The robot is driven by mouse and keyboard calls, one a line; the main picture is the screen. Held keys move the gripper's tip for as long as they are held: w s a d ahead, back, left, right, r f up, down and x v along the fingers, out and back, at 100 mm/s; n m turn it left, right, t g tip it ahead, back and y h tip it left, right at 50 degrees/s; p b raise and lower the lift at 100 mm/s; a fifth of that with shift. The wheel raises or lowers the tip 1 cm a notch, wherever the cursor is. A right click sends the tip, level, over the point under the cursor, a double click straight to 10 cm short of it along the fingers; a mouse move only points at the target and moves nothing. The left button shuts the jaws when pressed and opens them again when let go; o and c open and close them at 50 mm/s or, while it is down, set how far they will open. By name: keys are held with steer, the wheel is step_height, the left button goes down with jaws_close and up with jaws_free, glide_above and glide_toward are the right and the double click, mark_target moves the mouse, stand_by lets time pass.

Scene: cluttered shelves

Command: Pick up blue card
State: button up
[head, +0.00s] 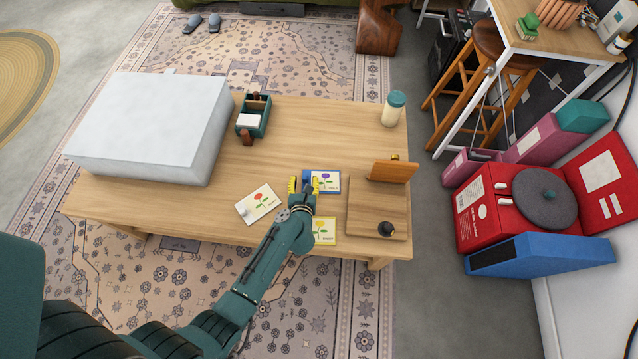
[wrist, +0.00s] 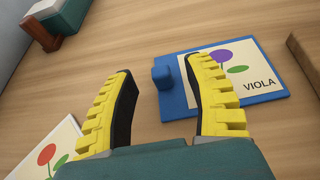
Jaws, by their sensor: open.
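The blue card (head: 327,181) lies flat on the wooden table (head: 300,130) and has a blue border and a purple flower. In the wrist view the blue card (wrist: 262,90) reads "VIOLA" and has a small blue knob (wrist: 162,77) at its left edge. My gripper (head: 302,184) is open over the card's left edge. In the wrist view my gripper (wrist: 158,78) has its yellow fingers on either side of the knob, and the right finger covers part of the card. Nothing is held. Whether the fingers touch the card I cannot tell.
A white card with a red flower (head: 258,204) lies left of my gripper, and a yellow card (head: 324,231) lies nearer. A wooden board (head: 365,219) is on the right. A large grey box (head: 150,120), a green caddy (head: 241,127) and a jar (head: 392,112) stand farther off.

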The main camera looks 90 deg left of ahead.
mark_target(305, 176)
steer(key=x, duration=0.3)
steer(key=shift+a+r+b, duration=0.1)
steer(key=shift+b, duration=0.3)
jaws_close()
